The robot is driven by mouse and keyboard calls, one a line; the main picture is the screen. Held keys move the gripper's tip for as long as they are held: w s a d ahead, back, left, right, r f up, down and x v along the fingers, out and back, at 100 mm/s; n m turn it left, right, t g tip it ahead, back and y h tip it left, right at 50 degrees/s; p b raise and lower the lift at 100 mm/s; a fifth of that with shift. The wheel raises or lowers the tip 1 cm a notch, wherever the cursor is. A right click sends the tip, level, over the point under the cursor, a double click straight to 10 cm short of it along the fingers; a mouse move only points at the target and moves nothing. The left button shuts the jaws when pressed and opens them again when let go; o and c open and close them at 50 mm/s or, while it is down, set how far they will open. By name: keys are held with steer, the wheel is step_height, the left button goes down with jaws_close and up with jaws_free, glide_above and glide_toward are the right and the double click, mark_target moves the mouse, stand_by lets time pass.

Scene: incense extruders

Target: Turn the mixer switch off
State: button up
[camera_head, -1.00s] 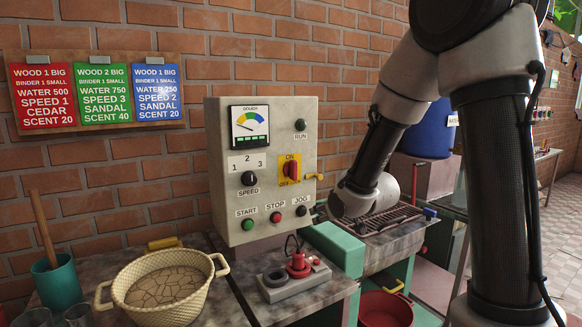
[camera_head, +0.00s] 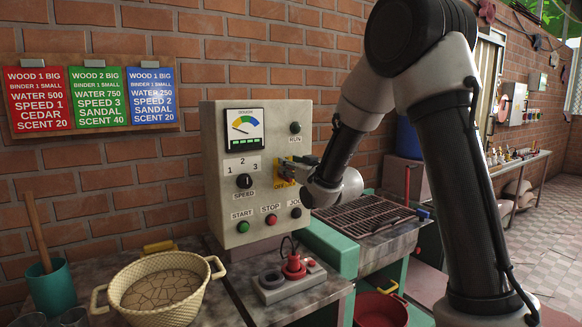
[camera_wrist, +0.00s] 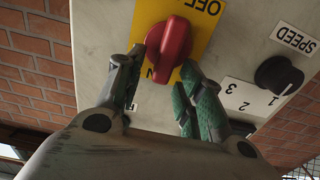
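The mixer switch is a red rotary knob (camera_wrist: 170,45) on a yellow ON/OFF plate (camera_head: 280,182) on the grey control box (camera_head: 222,130). In the wrist view the picture is upside down, with OFF above the knob and ON partly covered below it. The knob's grip bar stands nearly upright, slightly tilted. My gripper (camera_wrist: 163,68) is open, with one finger on each side of the knob's lower end. The right finger looks very close to the knob; contact cannot be told. In the head view my arm hides most of the switch.
The speed knob (camera_head: 244,181) sits left of the switch, with start, stop and jog buttons below. A run button (camera_head: 295,128) is above. A metal grate (camera_head: 360,215) lies right of the box. A basket (camera_head: 120,293) stands in front at left.

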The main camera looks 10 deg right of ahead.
mark_target(277, 173)
steer(key=shift+c, duration=0.5)
jaws_close()
steer(key=shift+a+n, duration=0.15)
steer(key=shift+n, duration=0.25)
steer(key=shift+s+a+f+n, duration=0.15)
steer(key=shift+a+f+n, duration=0.3)
steer(key=shift+n, duration=2.4)
steer(key=shift+s+a+f+n, duration=0.1)
steer(key=shift+a+f+n, duration=0.35)
steer(key=shift+n, duration=2.45)
steer(key=shift+s+a+f+n, duration=0.25)
steer(key=shift+f+n, duration=0.35)
steer(key=shift+n, duration=2.25)
steer(key=shift+w, duration=0.1)
